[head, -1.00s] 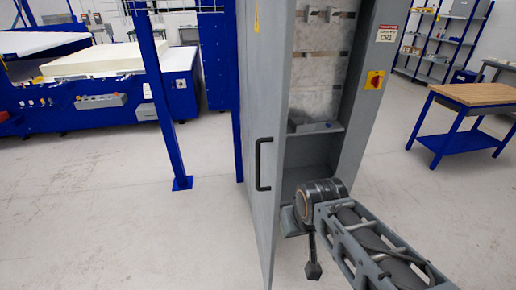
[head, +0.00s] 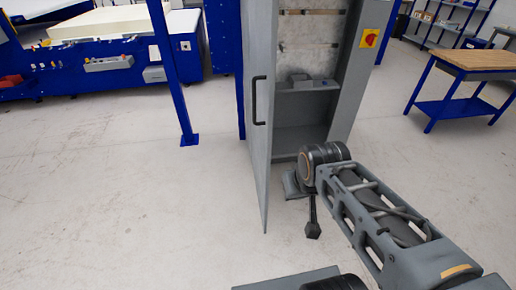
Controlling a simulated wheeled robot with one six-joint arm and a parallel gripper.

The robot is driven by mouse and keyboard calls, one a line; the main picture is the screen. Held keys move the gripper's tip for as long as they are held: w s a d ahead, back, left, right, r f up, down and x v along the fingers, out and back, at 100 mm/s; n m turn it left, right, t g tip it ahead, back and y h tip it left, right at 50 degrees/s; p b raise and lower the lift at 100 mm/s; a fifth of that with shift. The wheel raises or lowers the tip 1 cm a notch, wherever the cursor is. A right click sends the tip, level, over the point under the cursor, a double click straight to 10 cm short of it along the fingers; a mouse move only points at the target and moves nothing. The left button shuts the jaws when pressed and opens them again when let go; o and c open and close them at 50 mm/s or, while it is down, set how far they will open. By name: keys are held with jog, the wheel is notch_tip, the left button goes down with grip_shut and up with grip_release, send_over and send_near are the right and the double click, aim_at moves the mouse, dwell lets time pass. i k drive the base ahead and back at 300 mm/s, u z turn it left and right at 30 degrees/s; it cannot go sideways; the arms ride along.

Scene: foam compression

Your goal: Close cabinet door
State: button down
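The grey cabinet door (head: 258,150) stands open and swung towards me, seen at a steep angle at the picture's centre. Its black bar handle (head: 259,100) is on the face turned left. The grey cabinet (head: 345,100) is open to the right of the door, with its inside in view. My gripper (head: 312,228) is low, to the right of the door's lower free edge, in front of the cabinet's base. It points down and appears apart from the door. Only a dark finger shows clearly, so its opening cannot be told.
A blue post (head: 175,80) stands left of the door, with a blue machine (head: 90,70) behind it. A wood-topped blue workbench (head: 470,68) and a shelf rack (head: 450,22) stand at right. The floor left of the door is clear.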

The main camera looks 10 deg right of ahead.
aim_at(263, 15)
jog(key=u, duration=0.65)
jog(key=i, duration=0.55)
jog(key=u, duration=0.7)
jog(key=i, duration=0.6)
jog(key=z, duration=0.15)
